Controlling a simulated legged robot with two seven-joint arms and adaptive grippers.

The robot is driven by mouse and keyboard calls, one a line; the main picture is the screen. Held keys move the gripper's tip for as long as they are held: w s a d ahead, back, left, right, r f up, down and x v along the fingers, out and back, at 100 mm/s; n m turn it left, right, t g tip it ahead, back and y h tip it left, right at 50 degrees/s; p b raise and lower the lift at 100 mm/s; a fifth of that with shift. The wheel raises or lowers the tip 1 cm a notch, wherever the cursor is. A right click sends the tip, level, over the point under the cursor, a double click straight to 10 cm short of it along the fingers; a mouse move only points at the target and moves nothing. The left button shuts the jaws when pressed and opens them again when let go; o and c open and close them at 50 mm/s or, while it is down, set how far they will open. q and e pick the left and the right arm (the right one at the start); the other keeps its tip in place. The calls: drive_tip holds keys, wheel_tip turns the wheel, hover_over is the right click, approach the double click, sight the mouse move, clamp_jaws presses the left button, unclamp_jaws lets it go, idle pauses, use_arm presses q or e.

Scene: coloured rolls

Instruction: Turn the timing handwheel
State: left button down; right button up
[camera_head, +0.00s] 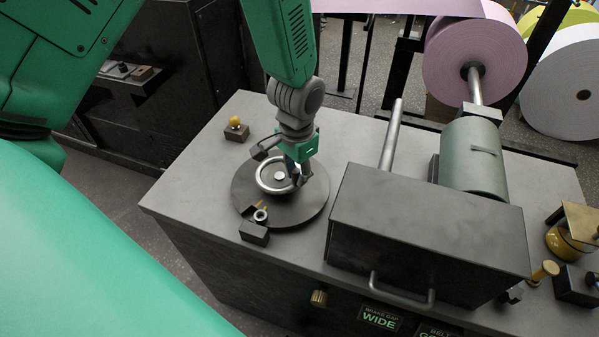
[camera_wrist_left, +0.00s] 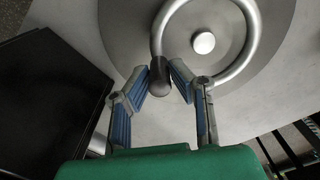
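The timing handwheel (camera_head: 268,188) is a small silver ring with a pale centre hub, lying on a dark round disc (camera_head: 300,212) on the grey machine top. In the left wrist view the ring (camera_wrist_left: 246,68) and its hub show at the top, with a dark upright knob (camera_wrist_left: 160,78) on the ring's near-left edge. My left gripper (camera_head: 299,180) reaches down at the wheel's right side. In the wrist view its two blue-padded fingers (camera_wrist_left: 160,70) flank the knob, their tips close against it on both sides. My right gripper is out of view.
A yellow-topped button box (camera_head: 236,130) and a small dark block with a ring (camera_head: 255,233) stand beside the disc. A dark cover with a handle (camera_head: 425,220) and a green roller (camera_head: 472,158) stand to the right. Pink (camera_head: 450,60) and white rolls are behind.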

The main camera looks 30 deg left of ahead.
use_arm(q)
drive_tip(key=shift+a, duration=0.3)
drive_tip(key=shift+w+n+p, duration=0.15)
drive_tip(key=shift+n+p, duration=0.5)
drive_tip(key=shift+n, duration=0.05)
drive_tip(key=shift+w+d+n, duration=0.2)
drive_tip(key=shift+w+n, duration=0.05)
drive_tip(key=shift+n, duration=0.25)
drive_tip(key=shift+w+d, duration=0.15)
drive_tip(key=shift+d, duration=0.05)
drive_tip(key=shift+a+f, duration=0.1)
drive_tip(key=shift+a, duration=0.1)
drive_tip(key=c, duration=1.4)
unclamp_jaws()
drive_tip(key=shift+a, duration=0.15)
drive_tip(key=shift+c, duration=0.2)
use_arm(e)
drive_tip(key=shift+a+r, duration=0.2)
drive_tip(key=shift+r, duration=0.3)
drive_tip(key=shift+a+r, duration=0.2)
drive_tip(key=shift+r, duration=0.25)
